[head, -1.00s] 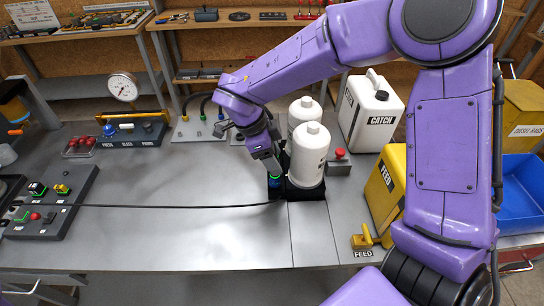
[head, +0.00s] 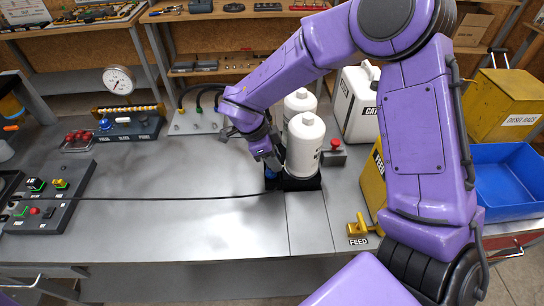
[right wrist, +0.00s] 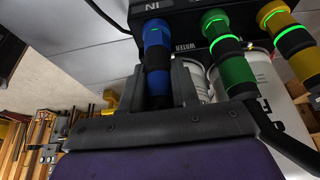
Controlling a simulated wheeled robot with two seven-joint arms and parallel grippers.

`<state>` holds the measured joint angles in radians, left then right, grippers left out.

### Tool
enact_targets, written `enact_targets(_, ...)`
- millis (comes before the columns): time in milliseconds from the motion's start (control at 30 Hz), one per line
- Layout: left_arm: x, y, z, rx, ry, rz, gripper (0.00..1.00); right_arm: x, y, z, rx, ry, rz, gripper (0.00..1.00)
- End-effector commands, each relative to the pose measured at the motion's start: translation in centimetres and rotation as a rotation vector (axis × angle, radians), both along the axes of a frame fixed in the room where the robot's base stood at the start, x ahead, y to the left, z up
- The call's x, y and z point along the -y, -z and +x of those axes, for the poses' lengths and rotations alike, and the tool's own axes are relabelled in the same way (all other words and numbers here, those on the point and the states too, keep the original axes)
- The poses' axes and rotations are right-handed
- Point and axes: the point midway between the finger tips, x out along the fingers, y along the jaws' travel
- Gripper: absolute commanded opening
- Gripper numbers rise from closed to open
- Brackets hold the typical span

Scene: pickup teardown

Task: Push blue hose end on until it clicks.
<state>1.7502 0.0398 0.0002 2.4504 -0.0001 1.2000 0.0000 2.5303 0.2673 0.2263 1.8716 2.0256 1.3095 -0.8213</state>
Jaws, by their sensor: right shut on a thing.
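My right gripper (right wrist: 157,82) is shut on the blue hose end (right wrist: 155,38). In the right wrist view the blue hose end meets the dark manifold block (right wrist: 185,10), in line with its port, and a green ring glows around it. No gap shows there, but I cannot tell if it is fully seated. In the head view my right gripper (head: 269,160) is low beside the white filter canisters (head: 305,145), and only a bit of the blue end shows under it. My left gripper is not in view.
Green (right wrist: 232,65) and yellow (right wrist: 290,45) hose ends sit beside the blue one, also with lit green rings. A dark hose (head: 170,198) runs across the bench to a control panel (head: 50,197). A red button box (head: 334,153) stands right of the canisters.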

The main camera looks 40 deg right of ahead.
Motion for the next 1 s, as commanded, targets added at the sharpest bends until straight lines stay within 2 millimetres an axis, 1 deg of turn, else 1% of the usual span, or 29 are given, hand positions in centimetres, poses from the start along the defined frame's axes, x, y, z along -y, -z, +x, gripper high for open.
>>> enact_targets(33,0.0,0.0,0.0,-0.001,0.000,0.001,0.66,0.0,0.0,-0.1,-0.002,0.003,-0.002,0.20)
enact_targets(100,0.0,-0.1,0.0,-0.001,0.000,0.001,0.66,0.0,-0.2,-0.1,-0.001,0.003,-0.003,0.00)
enact_targets(333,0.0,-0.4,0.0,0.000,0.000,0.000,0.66,-0.1,-0.6,0.1,0.004,0.001,-0.003,0.00)
enact_targets(800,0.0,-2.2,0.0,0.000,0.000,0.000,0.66,-0.3,-2.3,0.3,0.006,0.000,-0.002,0.00)
enact_targets(1000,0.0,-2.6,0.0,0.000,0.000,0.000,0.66,-0.2,-2.7,0.3,0.007,-0.001,-0.003,0.00)
